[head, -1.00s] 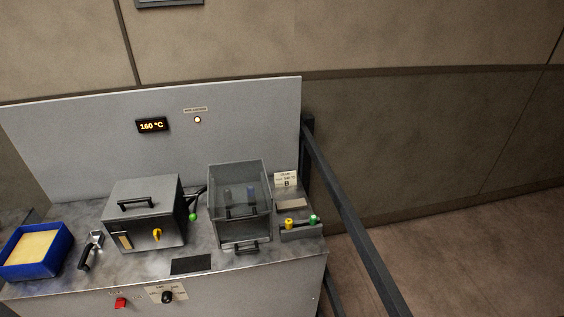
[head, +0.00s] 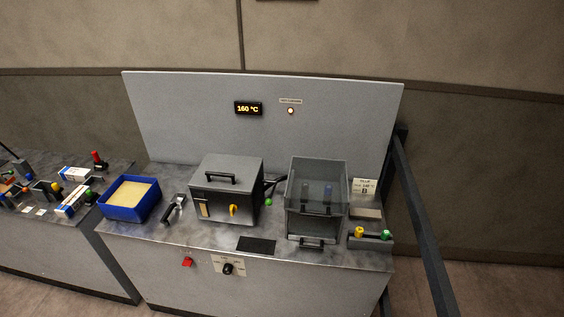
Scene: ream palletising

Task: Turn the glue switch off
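A red switch (head: 187,262) sits on the front face of the grey bench, left of a black rotary knob (head: 228,269) on a pale label plate. The lettering is too small to read, so I cannot tell which one is the glue switch. A grey metal box (head: 227,188) with a top handle and a yellow knob (head: 234,210) stands on the bench above them. The display (head: 248,108) on the back panel reads 160 °C, with a small lit lamp (head: 291,111) beside it. Neither of my grippers is in view.
A blue tray (head: 131,212) of yellowish material and a black-handled tool (head: 173,208) lie at the bench's left. A clear-walled box (head: 318,198) and yellow and green buttons are at right. A side table with coloured items is far left. A dark rail (head: 424,220) slopes down at right.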

